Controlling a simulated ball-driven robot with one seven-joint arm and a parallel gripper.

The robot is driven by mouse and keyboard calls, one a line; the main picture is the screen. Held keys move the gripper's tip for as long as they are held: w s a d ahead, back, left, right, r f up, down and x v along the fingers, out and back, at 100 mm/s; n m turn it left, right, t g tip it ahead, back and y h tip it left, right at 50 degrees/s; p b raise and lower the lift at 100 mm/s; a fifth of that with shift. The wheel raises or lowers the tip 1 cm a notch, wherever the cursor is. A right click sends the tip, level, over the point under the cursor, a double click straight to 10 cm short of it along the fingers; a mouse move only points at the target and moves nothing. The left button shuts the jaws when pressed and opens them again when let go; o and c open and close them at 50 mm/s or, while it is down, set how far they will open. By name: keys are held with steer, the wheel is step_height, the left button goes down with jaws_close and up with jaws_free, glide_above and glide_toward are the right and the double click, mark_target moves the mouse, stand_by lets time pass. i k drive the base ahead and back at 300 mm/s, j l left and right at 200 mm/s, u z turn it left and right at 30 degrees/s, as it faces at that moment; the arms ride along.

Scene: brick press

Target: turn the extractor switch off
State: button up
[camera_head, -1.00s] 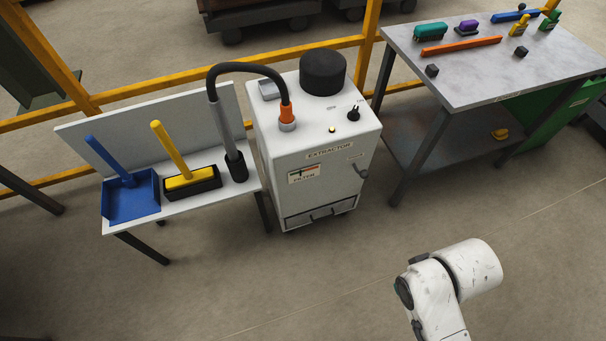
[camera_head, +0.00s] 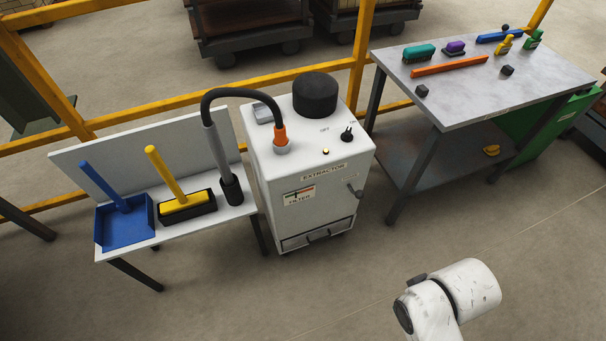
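The extractor (camera_head: 305,215) is a white cabinet with a black round cap and a grey hose with an orange collar on top. Its black switch knob (camera_head: 347,134) sits on the top panel at the right, between small markings; the knob appears turned toward the right-hand marking. The filter gauge (camera_head: 299,196) is on the front face. My white arm shows at the bottom right, well in front of the extractor; my gripper is not in view.
A white side table (camera_head: 215,217) holds a blue dustpan (camera_head: 125,222) and a yellow-handled brush (camera_head: 178,185). A grey workbench (camera_head: 480,85) with brushes and small blocks stands at the right. Yellow rails (camera_head: 200,77) run behind. The floor in front is clear.

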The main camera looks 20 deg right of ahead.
mark_target(347, 136)
steer(key=i+j, duration=0.1)
steer(key=i, duration=0.4)
steer(key=i+j, duration=0.15)
steer(key=i, duration=0.3)
steer(key=l+z, duration=0.05)
